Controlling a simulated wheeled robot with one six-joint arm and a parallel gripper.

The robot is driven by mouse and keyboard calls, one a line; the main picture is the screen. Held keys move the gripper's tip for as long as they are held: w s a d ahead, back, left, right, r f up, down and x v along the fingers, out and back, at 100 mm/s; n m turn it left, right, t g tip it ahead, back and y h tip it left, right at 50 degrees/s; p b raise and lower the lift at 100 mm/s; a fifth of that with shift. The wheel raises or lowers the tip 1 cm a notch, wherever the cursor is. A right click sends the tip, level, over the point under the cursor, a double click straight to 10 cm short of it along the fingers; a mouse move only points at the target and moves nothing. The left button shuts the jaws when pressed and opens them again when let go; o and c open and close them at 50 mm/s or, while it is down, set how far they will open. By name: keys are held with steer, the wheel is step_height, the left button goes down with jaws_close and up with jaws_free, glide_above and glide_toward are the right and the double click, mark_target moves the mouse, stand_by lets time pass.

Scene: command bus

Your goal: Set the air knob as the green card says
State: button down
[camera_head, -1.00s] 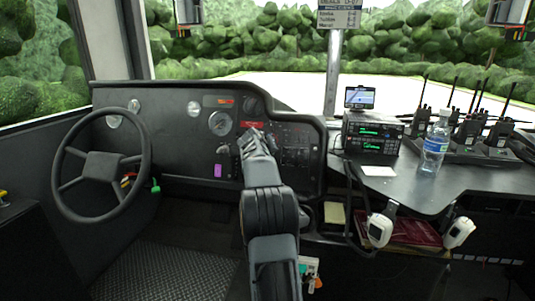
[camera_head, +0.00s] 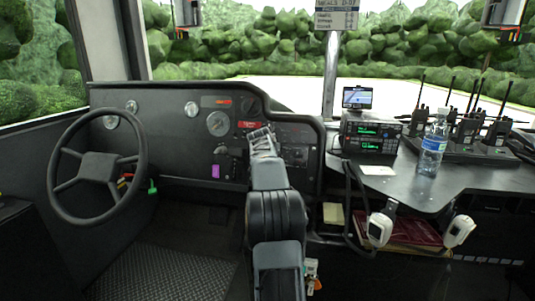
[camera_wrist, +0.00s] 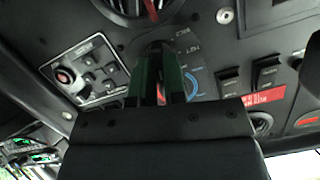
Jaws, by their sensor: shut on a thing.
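My gripper (camera_head: 262,135) is at the dark dashboard (camera_head: 180,125), right of the round gauge. In the wrist view its two dark green fingers (camera_wrist: 158,52) are shut on a small dark knob, mostly hidden between them. Printed markings, one reading like "HOT", and a blue arc (camera_wrist: 196,82) surround this spot. A larger round dial with red on it (camera_wrist: 138,6) lies just beyond the fingertips. I cannot make out which way the held knob points, nor any wording on a green card.
Rocker switches (camera_wrist: 268,72) and a red label (camera_wrist: 262,97) lie right of the fingers; a small button panel (camera_wrist: 87,72) lies left. The steering wheel (camera_head: 97,153) is at the left. A radio (camera_head: 370,135) and a water bottle (camera_head: 432,145) stand on the right counter.

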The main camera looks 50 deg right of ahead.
steer(key=shift+f+m, duration=0.2)
steer(key=shift+m, duration=0.1)
stand_by(0.4)
steer(key=c, duration=1.2)
jaws_free()
steer(key=shift+r, duration=0.1)
steer(key=p+v, duration=0.1)
steer(key=v, duration=1.3)
steer(key=shift+w+p, duration=0.1)
steer(key=shift+p, duration=0.3)
